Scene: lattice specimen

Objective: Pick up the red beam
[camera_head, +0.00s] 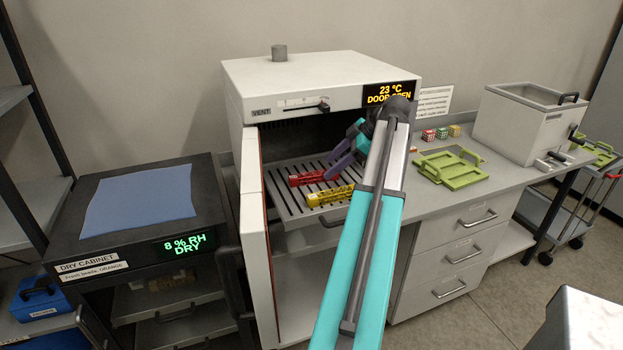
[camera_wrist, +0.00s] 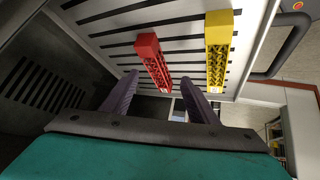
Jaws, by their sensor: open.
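The red beam (camera_head: 306,178) is a lattice bar lying on the slatted shelf (camera_head: 290,205) of the open oven. A yellow beam (camera_head: 330,195) lies on the same shelf in front of it. My gripper (camera_head: 338,165) is open inside the oven, just right of the red beam. In the wrist view, the two purple fingers of my gripper (camera_wrist: 158,78) stand apart. The red beam (camera_wrist: 150,58) shows between and beyond their tips, with its near end in the gap. The yellow beam (camera_wrist: 218,50) is to the right, outside the fingers. No contact with the red beam is visible.
The oven (camera_head: 320,75) has its door (camera_head: 256,240) swung open at left. A dry cabinet (camera_head: 130,245) with a blue mat (camera_head: 140,200) stands left. On the right bench are green trays (camera_head: 450,170), small colored blocks (camera_head: 441,133) and a grey bath (camera_head: 525,125).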

